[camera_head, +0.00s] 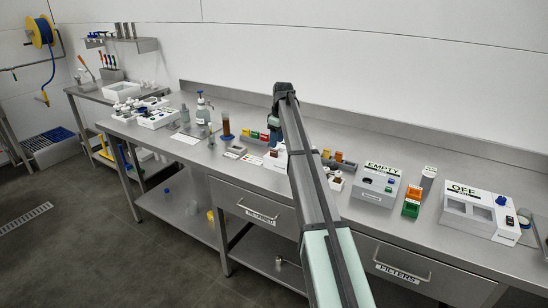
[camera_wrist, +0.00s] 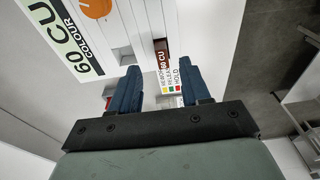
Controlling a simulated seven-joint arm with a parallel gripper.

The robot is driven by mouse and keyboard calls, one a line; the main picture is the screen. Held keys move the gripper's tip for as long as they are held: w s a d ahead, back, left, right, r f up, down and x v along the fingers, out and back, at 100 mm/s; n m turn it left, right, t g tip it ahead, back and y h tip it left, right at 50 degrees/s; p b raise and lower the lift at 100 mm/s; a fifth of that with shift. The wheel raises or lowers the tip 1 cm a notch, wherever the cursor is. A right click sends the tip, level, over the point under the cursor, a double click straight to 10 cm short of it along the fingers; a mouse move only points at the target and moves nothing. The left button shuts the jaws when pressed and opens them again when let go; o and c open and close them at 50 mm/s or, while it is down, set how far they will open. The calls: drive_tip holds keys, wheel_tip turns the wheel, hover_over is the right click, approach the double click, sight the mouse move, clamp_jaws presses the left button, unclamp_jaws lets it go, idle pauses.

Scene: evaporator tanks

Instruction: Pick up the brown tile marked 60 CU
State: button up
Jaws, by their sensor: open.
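The brown tile (camera_wrist: 161,48) shows in the wrist view, standing edge-on with "60 CU" in white on it. It is at a slot in the white device, ahead of the gap between my fingertips. My gripper (camera_wrist: 160,72) is open, with its two blue fingers apart on either side of the tile's line. I cannot tell how far the tile is from the fingertips. The white device (camera_wrist: 118,22) has a "60 CU COLOUR" display (camera_wrist: 65,35) and an orange disc (camera_wrist: 97,7).
A label (camera_wrist: 172,80) with yellow, green and red squares lies beyond my fingers. In the head view, coloured bins (camera_head: 258,136) stand left of my arm. The "EMPTY" box (camera_head: 377,184), orange and green bins (camera_head: 412,201) and "OFF" box (camera_head: 468,212) stand right on the steel bench.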

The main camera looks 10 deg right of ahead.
sight(274, 156)
drive_tip(key=shift+w+a+f, duration=0.1)
drive_tip(key=shift+a+f, duration=0.05)
drive_tip(key=shift+f, duration=0.6)
drive_tip(key=shift+w+a+f, duration=0.1)
drive_tip(key=shift+a+f, duration=0.1)
drive_tip(key=shift+f, duration=0.55)
drive_tip(key=shift+w+a+f, duration=0.1)
drive_tip(key=shift+a+f, duration=0.05)
drive_tip(key=shift+f, duration=0.6)
drive_tip(key=shift+c, duration=0.5)
clamp_jaws()
